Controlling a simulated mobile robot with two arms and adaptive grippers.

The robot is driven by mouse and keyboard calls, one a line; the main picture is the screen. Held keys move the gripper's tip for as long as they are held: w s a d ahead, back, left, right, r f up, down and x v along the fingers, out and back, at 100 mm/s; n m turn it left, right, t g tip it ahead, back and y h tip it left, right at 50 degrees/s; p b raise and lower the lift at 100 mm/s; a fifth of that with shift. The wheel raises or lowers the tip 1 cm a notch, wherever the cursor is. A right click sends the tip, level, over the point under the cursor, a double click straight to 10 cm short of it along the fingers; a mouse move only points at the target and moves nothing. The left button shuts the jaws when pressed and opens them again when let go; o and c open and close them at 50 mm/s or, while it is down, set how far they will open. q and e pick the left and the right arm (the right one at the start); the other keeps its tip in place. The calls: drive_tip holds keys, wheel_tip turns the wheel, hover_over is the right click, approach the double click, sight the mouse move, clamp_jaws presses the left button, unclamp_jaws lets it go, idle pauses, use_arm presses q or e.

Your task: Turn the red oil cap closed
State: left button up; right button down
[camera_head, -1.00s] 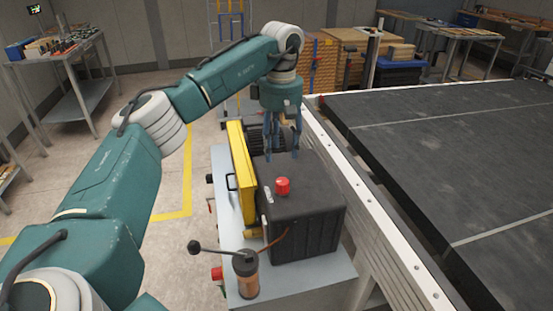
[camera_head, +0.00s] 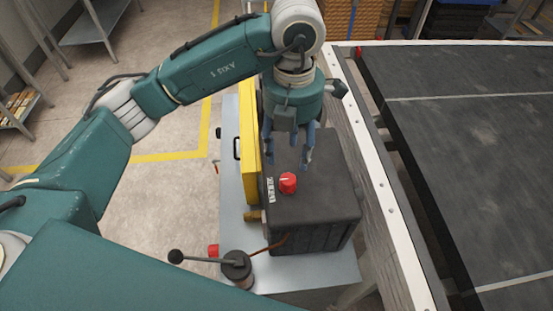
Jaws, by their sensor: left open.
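The red oil cap (camera_head: 288,183) sits on top of the black oil tank (camera_head: 325,190), near its left edge. A small label lies just left of the cap. My left gripper (camera_head: 289,160) points down above the tank, just behind the cap in the picture. Its fingers are apart and empty, and I see no contact with the cap. How far the fingertips stand above the tank top is hard to tell. My right gripper is not in view.
A yellow panel (camera_head: 248,150) stands along the tank's left side. A hand pump with a black-knobbed lever (camera_head: 205,259) stands at the front of the grey bench (camera_head: 310,275). A large dark conveyor bed (camera_head: 470,130) with a white edge rail lies to the right.

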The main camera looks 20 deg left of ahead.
sight(287, 179)
use_arm(q)
drive_tip(key=shift+s, duration=0.2)
drive_tip(key=shift+s+f, duration=0.2)
drive_tip(key=shift+f, duration=0.2)
wheel_tip(287, 179, down, 4)
drive_tip(key=shift+s+f+p, duration=0.15)
drive_tip(key=shift+f+p, duration=0.05)
drive_tip(key=shift+p, duration=0.8)
wheel_tip(287, 179, down, 4)
drive_tip(key=shift+p, duration=0.5)
drive_tip(key=shift+f, duration=0.6)
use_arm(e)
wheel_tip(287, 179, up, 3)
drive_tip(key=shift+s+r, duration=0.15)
use_arm(q)
drive_tip(key=shift+w, duration=0.2)
